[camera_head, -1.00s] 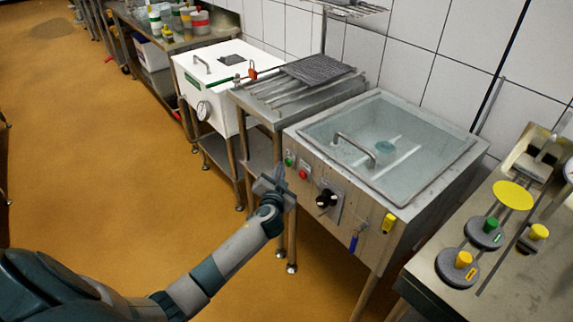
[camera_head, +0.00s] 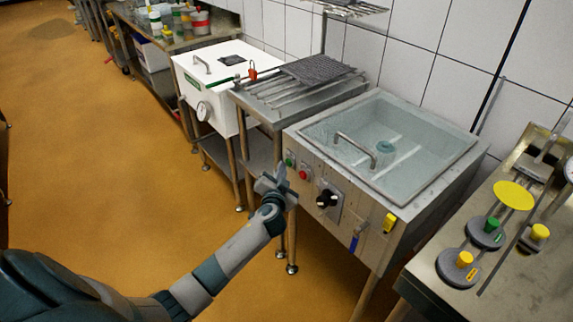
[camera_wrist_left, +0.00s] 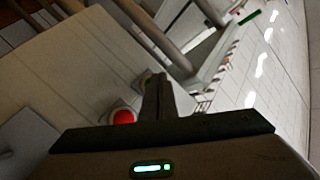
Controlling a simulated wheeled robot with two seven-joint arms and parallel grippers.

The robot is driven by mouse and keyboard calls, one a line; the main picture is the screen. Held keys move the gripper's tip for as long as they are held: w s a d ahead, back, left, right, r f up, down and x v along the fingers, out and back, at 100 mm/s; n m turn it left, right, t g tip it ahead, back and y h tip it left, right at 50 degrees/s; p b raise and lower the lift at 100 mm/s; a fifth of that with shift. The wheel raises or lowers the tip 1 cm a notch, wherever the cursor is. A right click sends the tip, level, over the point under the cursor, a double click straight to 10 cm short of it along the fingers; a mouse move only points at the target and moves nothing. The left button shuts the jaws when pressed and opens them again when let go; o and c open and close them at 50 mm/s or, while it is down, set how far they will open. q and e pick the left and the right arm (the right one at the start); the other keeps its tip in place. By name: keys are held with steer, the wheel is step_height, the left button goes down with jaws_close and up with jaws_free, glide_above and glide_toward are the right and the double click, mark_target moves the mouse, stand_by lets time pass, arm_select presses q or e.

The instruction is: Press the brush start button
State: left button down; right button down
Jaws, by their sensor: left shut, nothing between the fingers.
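The steel wash basin (camera_head: 340,222) has a green button (camera_head: 289,158) and a red button (camera_head: 304,174) at the left of its front panel, with a black knob (camera_head: 327,199) to their right. My left gripper (camera_head: 279,175) is shut and empty, just in front of the panel below the green button. In the left wrist view the closed fingers (camera_wrist_left: 158,95) point at the panel, with the red button (camera_wrist_left: 123,116) to their left. A small round thing behind the fingertips is mostly hidden; I cannot tell whether they touch it. My right gripper is not in view.
A clear-topped basin with a bar handle (camera_head: 356,149) holds a round teal part (camera_head: 386,147). A steel rack table (camera_head: 290,95) and a white box (camera_head: 215,75) stand to the left. A steel counter (camera_head: 440,262) with weights is at right. The floor at left is clear.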

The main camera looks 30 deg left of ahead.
arm_select(q)
steer(key=shift+w, duration=0.15)
stand_by(0.5)
steer(key=shift+s+a, duration=0.3)
steer(key=shift+s, duration=0.55)
steer(key=s, duration=0.1)
steer(key=s+a, duration=0.1)
steer(key=s, duration=0.1)
steer(key=s+a+p, duration=0.1)
steer(key=shift+s, duration=0.3)
stand_by(1.0)
